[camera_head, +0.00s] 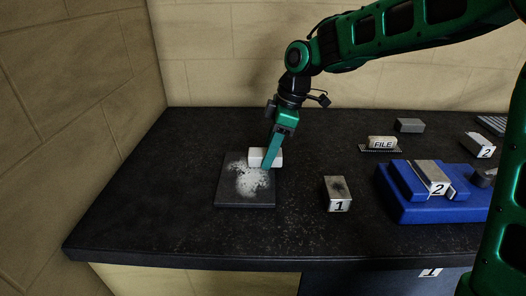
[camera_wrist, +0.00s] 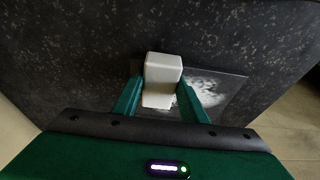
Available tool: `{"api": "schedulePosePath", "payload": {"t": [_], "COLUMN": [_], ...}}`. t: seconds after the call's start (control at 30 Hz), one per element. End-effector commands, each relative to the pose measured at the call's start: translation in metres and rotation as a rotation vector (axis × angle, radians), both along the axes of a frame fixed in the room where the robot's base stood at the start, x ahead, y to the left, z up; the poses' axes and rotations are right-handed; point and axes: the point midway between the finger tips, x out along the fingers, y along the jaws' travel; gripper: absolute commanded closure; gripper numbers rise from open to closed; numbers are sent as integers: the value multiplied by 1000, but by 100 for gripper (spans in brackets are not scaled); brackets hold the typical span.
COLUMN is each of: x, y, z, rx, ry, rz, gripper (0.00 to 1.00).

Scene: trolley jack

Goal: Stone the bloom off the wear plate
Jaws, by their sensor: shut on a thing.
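The wear plate (camera_head: 232,195) is a dark square plate lying on the bench at the left, with a pale speckled bloom (camera_head: 248,182) over its middle. It also shows in the wrist view (camera_wrist: 232,84), partly hidden by my gripper. A white block, the stone (camera_head: 257,154), is at the plate's far right edge. My gripper (camera_head: 267,163) points down and is shut on the stone. In the wrist view the stone (camera_wrist: 162,75) sits between the two green fingers. I cannot tell whether the stone touches the plate.
Right of the plate stands a block marked 1 (camera_head: 338,193). Further right are a blue holder (camera_head: 425,211) bearing a block marked 2 (camera_head: 432,177), a FILE block (camera_head: 382,143), a grey block (camera_head: 409,125) and another block marked 2 (camera_head: 478,146). The bench (camera_head: 130,215) left of the plate is clear.

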Motion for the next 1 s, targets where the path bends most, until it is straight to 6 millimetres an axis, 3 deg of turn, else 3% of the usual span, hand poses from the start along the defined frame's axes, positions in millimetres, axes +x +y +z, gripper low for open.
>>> {"api": "schedulePosePath", "payload": {"t": [0.17,0.23,1.0], "x": [-1,0,-3], "y": [-6,-6,0], "z": [1,17,77], "rx": [0,1,1], "ry": [0,-6,-3], "rz": [6,8,16], "gripper": [90,90,90]}}
